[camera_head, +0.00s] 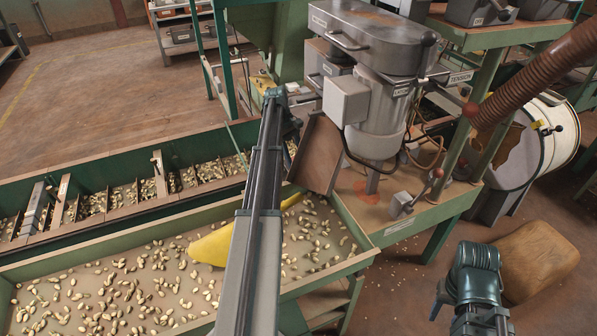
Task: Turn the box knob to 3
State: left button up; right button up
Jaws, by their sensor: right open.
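A pale grey box (346,101) is fixed to the front of the grey machine (382,100) at upper centre. I cannot make out a dial, a number or a knob on the faces of the box that show. My left arm crosses the middle of the view and ends in a teal joint just left of the box; its gripper does not show clearly. My right gripper (470,300) is low at the right, open and empty, well away from the box and over the floor.
A tray of nuts (359,258) with a yellow scoop (210,247) lies below the machine. A small switch box (402,205) and a red-tipped lever (437,174) stand on the green bench. A brown sack (537,258), a drum (540,140) and a ribbed hose (535,75) are at right.

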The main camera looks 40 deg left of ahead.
pick_arm(q)
jog(key=shift+b+x, duration=1.35)
jog(key=shift+x, duration=0.6)
grip_shut()
